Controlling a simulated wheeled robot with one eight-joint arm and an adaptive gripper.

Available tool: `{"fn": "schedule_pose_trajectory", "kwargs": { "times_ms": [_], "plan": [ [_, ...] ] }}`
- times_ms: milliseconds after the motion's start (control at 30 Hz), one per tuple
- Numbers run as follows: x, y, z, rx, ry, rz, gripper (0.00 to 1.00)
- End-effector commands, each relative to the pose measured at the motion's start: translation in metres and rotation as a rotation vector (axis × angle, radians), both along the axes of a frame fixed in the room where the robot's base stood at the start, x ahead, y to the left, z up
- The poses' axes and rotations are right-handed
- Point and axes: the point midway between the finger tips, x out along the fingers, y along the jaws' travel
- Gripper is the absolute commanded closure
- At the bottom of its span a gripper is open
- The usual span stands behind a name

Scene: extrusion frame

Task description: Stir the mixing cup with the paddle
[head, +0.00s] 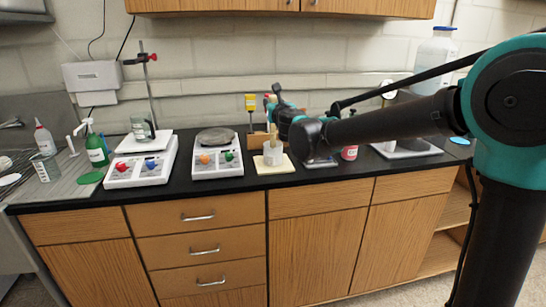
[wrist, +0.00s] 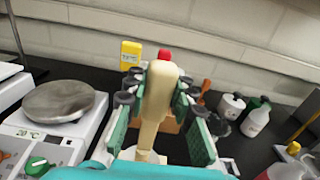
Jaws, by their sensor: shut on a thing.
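My gripper (wrist: 160,105) is shut on the cream handle of the paddle (wrist: 157,92), whose top end is red. The green finger pads lie on either side of the handle. In the head view my gripper (head: 275,112) is above the white mixing cup (head: 273,154), which stands upright on a pale yellow mat (head: 275,169). The paddle looks roughly upright, with its lower end at the cup's mouth. I cannot tell how deep it reaches. In the wrist view, only a little of the cup's pale rim shows below the paddle, and the gripper hides the rest.
A wooden block (head: 257,141) and a yellow-topped item (head: 252,102) stand behind the cup. A hotplate with a grey round top (head: 216,136) is to its left, and another with a beaker (head: 142,129) is farther left. A pink-red bottle (head: 349,153) stands to the right.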

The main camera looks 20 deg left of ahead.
Motion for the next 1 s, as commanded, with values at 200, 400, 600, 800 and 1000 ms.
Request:
{"fn": "schedule_pose_trajectory", "kwargs": {
  "times_ms": [200,400,600,800,1000],
  "plan": [
    [0.0,0.0,0.016,0.0,0.0,0.0,1.0],
    [0.0,0.0,0.03,0.0,0.0,0.0,1.0],
    [0.0,0.0,0.045,0.0,0.0,0.0,1.0],
    [0.0,0.0,0.057,0.0,0.0,0.0,1.0],
    [0.0,0.0,0.059,0.0,0.0,0.0,1.0]
  ]
}}
